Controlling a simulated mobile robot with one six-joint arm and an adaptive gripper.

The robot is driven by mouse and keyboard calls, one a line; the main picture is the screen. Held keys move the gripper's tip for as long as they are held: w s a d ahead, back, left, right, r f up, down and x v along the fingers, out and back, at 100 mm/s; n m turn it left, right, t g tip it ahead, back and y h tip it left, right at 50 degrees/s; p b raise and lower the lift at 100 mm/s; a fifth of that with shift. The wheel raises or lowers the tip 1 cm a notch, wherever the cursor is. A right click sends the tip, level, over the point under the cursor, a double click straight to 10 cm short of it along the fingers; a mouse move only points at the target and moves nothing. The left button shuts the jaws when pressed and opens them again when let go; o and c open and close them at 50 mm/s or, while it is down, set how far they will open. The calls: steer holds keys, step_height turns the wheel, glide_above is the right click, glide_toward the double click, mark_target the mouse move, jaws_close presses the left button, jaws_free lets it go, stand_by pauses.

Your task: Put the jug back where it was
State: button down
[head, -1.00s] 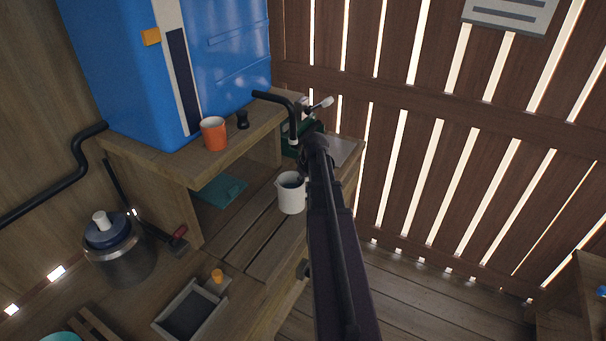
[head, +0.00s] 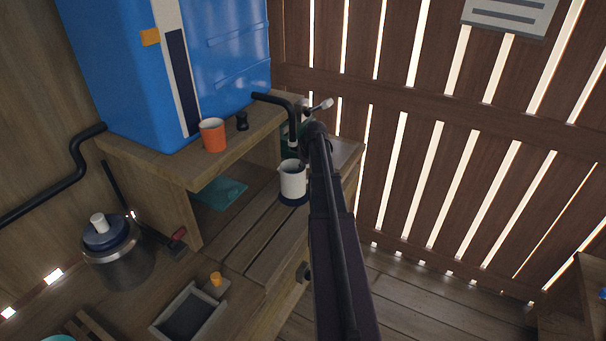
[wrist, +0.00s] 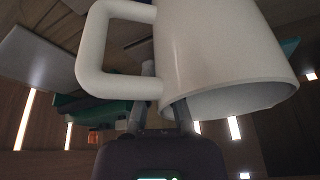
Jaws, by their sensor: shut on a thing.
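The white jug (head: 292,180) is upright over a dark blue round mat (head: 294,200) on the slatted lower shelf. I cannot tell whether a small gap lies between jug and mat. In the wrist view the jug (wrist: 220,50) fills the upper right, with its square handle (wrist: 92,50) to the left. My gripper (wrist: 163,90) is shut on the jug near the handle. One finger shows by the handle's opening, the other by the jug's wall; their contact points are partly hidden. In the head view my arm hides the gripper.
An orange cup (head: 213,135) and a small black knob-like object (head: 242,121) stand on the raised shelf by the blue tank (head: 120,70). A teal flat item (head: 220,192) lies under that shelf.

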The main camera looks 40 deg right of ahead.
steer(key=shift+w+d+f+b, duration=0.15)
steer(key=shift+f+b, duration=0.45)
steer(key=shift+w+d+f+b, duration=0.15)
steer(key=shift+w+f+b, duration=0.05)
steer(key=shift+f+b, duration=0.45)
steer(key=shift+w+d+f+b, duration=0.15)
steer(key=shift+f+b, duration=0.45)
steer(key=shift+f, duration=0.1)
steer(key=c, duration=0.8)
jaws_free()
steer(key=shift+r, duration=0.2)
steer(key=p+v, duration=1.1)
steer(key=v, duration=0.1)
steer(key=shift+s, duration=0.15)
